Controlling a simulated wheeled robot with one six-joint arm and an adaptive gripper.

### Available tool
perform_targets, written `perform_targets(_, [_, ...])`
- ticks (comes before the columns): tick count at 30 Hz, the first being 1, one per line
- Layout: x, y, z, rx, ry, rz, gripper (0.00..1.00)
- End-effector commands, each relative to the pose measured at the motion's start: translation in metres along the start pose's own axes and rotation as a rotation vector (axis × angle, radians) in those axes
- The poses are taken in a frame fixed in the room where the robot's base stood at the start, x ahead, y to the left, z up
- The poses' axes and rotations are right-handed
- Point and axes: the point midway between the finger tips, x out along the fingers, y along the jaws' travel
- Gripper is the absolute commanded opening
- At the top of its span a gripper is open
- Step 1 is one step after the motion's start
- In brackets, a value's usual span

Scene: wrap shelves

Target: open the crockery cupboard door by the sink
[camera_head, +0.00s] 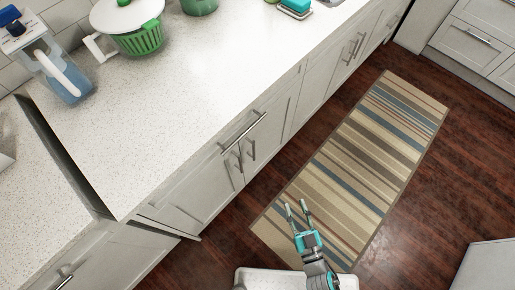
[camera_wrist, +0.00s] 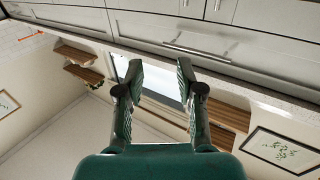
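Pale cupboard doors run below the speckled counter. One pair of doors (camera_head: 215,185) has two upright bar handles (camera_head: 243,156) side by side under a long drawer handle (camera_head: 243,133). Another pair, nearer the sink end, has handles (camera_head: 354,47) too. All these doors look shut; which one is the crockery cupboard I cannot tell. My gripper (camera_head: 297,207) is open and empty over the rug, apart from the doors. In the wrist view its fingers (camera_wrist: 160,75) are spread, with a long drawer handle (camera_wrist: 197,52) and the lower ends of two door handles (camera_wrist: 201,5) beyond them.
The counter (camera_head: 200,70) holds a green colander (camera_head: 142,40), a blue-tinted jug (camera_head: 62,72) and a sponge (camera_head: 296,6). A striped rug (camera_head: 350,165) lies on the dark wood floor (camera_head: 440,200). White units stand at the right, one (camera_head: 490,270) near the lower corner. The floor between is clear.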

Motion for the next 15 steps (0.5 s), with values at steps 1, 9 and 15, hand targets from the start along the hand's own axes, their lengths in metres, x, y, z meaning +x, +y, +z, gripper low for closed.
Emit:
perform_targets(1, [0.021, -0.002, 0.010, -0.002, 0.012, -0.036, 0.37])
perform_targets(9, [0.112, -0.020, 0.051, 0.007, 0.020, -0.234, 0.37])
perform_targets(15, [0.152, -0.029, 0.067, 0.014, 0.001, -0.329, 0.37])
